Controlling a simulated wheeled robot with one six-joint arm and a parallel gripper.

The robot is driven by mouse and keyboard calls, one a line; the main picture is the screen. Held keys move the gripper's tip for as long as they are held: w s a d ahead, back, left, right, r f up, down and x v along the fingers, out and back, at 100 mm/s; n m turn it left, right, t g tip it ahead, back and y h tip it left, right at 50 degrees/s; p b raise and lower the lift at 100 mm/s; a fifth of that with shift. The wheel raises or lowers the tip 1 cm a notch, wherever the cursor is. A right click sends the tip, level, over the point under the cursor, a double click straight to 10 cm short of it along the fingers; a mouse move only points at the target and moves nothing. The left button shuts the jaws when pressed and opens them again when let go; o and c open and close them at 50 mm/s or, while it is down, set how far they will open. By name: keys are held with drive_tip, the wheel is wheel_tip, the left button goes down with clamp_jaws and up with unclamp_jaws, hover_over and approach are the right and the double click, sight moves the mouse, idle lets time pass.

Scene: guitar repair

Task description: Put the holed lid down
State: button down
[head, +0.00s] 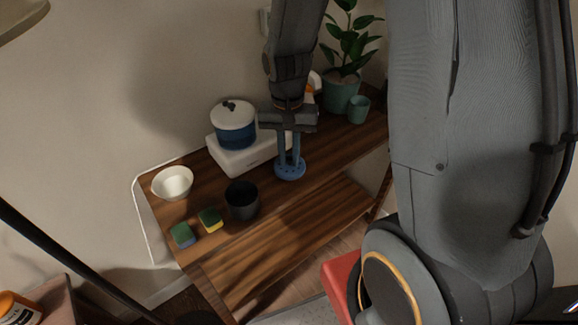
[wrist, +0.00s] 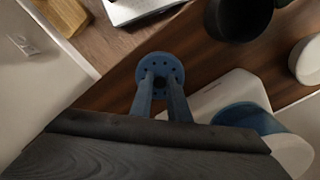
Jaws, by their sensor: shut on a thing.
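The holed lid (head: 290,173) is a blue disc with a ring of small holes. It shows in the wrist view (wrist: 160,62) with a dark knob at its centre. My gripper (head: 289,158) points down and is shut on the lid's knob, with one finger on each side; the fingers also show in the wrist view (wrist: 160,82). The lid is level, over the wooden shelf top (head: 330,151), between the dark cup (head: 242,203) and the right part of the shelf. I cannot tell whether it touches the wood.
A white box (head: 238,159) bearing a blue pot with a white lid (head: 235,128) stands behind left. A white bowl (head: 172,183) and two sponges (head: 210,220) are farther left. A plant pot (head: 341,92) and teal cup (head: 358,109) stand right. Bare wood lies right of the lid.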

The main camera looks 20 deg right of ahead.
sight(289, 163)
drive_tip(key=shift+f, duration=2.35)
drive_tip(key=shift+f, duration=0.1)
drive_tip(key=c, duration=1.7)
unclamp_jaws()
wheel_tip(289, 163, up, 12)
drive_tip(key=shift+w+a+f+b, duration=0.1)
drive_tip(key=shift+b, duration=0.35)
drive_tip(key=shift+s, duration=0.35)
drive_tip(key=s+n, duration=0.1)
drive_tip(key=s, duration=0.2)
drive_tip(key=s+n, duration=0.2)
drive_tip(key=s, duration=0.1)
drive_tip(key=s+f+n, duration=0.1)
drive_tip(key=s+n, duration=0.1)
drive_tip(key=shift+s+t, duration=0.4)
